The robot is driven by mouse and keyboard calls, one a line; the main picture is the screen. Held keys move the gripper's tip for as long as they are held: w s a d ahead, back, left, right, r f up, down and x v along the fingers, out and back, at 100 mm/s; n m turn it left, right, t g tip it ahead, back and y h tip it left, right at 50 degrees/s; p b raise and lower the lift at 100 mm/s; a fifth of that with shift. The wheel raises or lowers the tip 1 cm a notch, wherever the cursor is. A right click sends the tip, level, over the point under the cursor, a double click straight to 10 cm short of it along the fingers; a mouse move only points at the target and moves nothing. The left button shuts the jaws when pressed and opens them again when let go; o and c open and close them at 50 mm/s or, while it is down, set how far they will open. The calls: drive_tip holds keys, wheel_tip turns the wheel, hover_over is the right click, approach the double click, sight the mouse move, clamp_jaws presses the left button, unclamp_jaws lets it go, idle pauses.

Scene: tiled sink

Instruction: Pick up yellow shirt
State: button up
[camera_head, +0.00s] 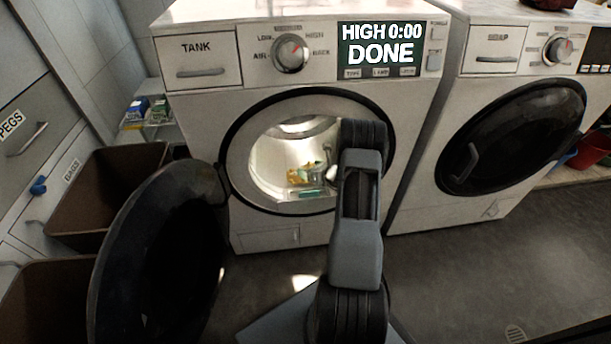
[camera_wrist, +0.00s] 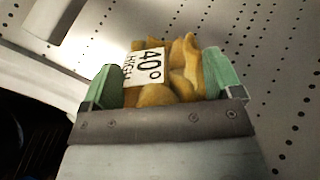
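The yellow shirt (camera_head: 298,174) is a crumpled bundle low inside the lit drum of the left machine. In the wrist view the yellow cloth (camera_wrist: 182,82) carries a white tag reading "40° HIGH". My arm reaches through the round door opening, and its forearm hides the right part of the drum. My gripper (camera_wrist: 165,88) has its two green fingers wide apart, one on each side of the cloth. The cloth fills most of the gap; firm contact with the fingers does not show. Its lower part is hidden behind the grey gripper edge.
The left machine's dark door (camera_head: 160,265) hangs open at left. Its display (camera_head: 380,50) reads "HIGH 0:00 DONE". A second machine (camera_head: 510,135) with a shut door stands at right. Brown bins (camera_head: 105,190) stand at left. The perforated drum wall (camera_wrist: 265,50) surrounds the gripper.

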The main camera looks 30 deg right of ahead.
drive_tip(key=c, duration=0.9)
